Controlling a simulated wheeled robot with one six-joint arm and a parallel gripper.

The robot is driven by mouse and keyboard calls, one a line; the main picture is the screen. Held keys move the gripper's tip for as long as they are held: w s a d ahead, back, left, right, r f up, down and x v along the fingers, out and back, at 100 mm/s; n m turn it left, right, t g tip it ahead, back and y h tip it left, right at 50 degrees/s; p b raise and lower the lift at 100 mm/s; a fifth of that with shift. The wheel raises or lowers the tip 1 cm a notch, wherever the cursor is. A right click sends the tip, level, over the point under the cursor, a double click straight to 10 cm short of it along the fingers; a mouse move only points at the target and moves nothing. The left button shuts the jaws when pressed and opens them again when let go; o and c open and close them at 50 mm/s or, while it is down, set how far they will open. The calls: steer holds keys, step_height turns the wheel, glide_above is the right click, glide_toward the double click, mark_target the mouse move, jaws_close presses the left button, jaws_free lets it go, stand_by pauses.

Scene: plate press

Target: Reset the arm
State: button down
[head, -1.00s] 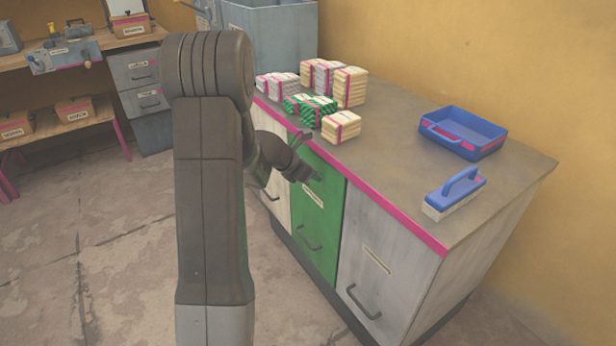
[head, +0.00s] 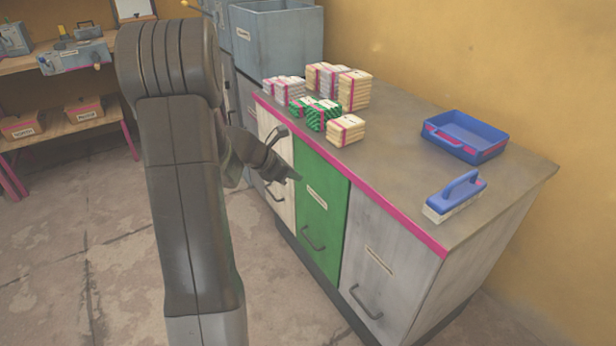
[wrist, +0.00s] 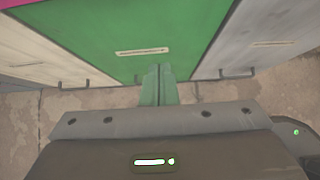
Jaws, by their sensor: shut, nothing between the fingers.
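My gripper (head: 291,175) is in front of the cabinet, to the left of the green door (head: 320,202) in the head view. In the wrist view my gripper (wrist: 159,72) shows its two fingers together, with nothing between them. They point toward the green door (wrist: 180,25), which has a pale label and a dark handle. My arm rises large at the left of the head view and hides part of the floor and the cabinets behind.
The worktop (head: 390,170) holds several banded stacks (head: 322,114), a blue tray (head: 463,135) and a blue-handled brush (head: 456,196). A grey bin (head: 277,40) stands behind. A workbench (head: 60,125) is at the far left. Open floor (head: 80,260) lies left of the cabinet.

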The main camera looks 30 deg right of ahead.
steer(key=v, duration=0.4)
steer(key=shift+f, duration=0.1)
steer(key=b, duration=0.2)
glide_toward(325, 182)
step_height(325, 182, down, 4)
steer(key=d, duration=0.3)
steer(key=shift+s, duration=0.1)
steer(key=shift+d, duration=0.7)
steer(key=shift+a, duration=0.1)
